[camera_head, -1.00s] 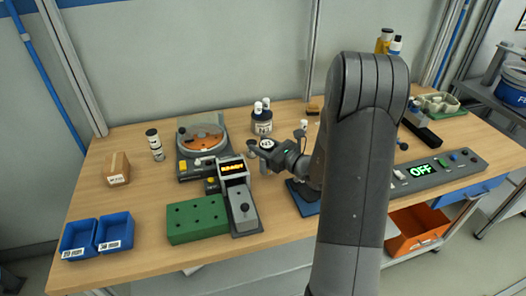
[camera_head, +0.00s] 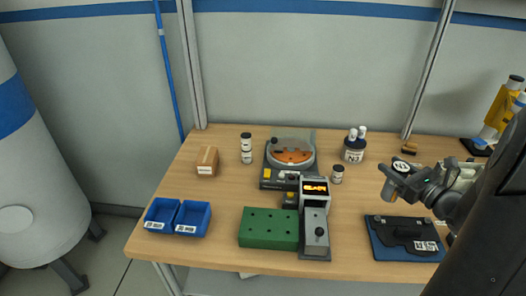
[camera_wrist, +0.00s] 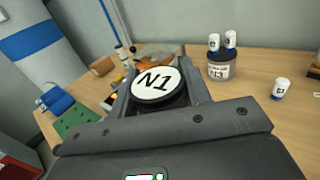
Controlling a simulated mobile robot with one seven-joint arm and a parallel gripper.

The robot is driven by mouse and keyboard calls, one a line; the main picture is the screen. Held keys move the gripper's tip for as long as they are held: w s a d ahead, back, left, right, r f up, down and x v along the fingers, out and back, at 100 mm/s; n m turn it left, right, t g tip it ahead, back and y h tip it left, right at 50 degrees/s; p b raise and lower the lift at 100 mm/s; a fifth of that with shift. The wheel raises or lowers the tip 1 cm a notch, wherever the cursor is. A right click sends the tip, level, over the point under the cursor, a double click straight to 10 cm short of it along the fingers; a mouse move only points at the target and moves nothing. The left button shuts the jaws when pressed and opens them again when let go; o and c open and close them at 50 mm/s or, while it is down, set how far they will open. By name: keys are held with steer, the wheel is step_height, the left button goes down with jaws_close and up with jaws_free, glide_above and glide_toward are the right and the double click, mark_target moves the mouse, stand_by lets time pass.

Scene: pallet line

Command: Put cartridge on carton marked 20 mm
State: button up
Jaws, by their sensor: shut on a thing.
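My gripper (camera_head: 394,181) is shut on a round dark cartridge (camera_wrist: 155,84) with a white top marked N1. It holds the cartridge upright above the bench, behind the blue mat, and the cartridge also shows in the head view (camera_head: 401,166). The fingers hide part of its sides. A small brown carton (camera_head: 207,161) stands at the left of the bench, well apart from my gripper; it also shows in the wrist view (camera_wrist: 102,66). The print on the carton is too small to read.
Between gripper and carton stand a device with a lit display (camera_head: 315,188), a turntable (camera_head: 291,153), a labelled jar (camera_head: 353,152) and a stack of white-and-black cylinders (camera_head: 246,148). Two blue bins (camera_head: 178,217) and a green block (camera_head: 269,229) lie in front. Bench is bare around the carton.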

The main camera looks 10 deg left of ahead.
steer(key=w+a+r+n+g+y, duration=0.1)
steer(key=w+a+r+g+y, duration=0.1)
steer(key=w+a, duration=0.9)
steer(key=w+a+r+n+g+y, duration=0.15)
steer(key=w+a, duration=0.55)
steer(key=a, duration=0.8)
steer(key=w+a+r+n+g+y, duration=0.1)
steer(key=a+r, duration=0.1)
steer(key=a, duration=0.9)
steer(key=w+a+r+n, duration=0.1)
steer(key=a+r, duration=0.1)
steer(key=a, duration=0.9)
steer(key=a+f, duration=1.1)
steer(key=shift+a+f, duration=0.15)
steer(key=shift+a, duration=0.1)
steer(key=shift+s+f, duration=0.1)
steer(key=o, duration=1.1)
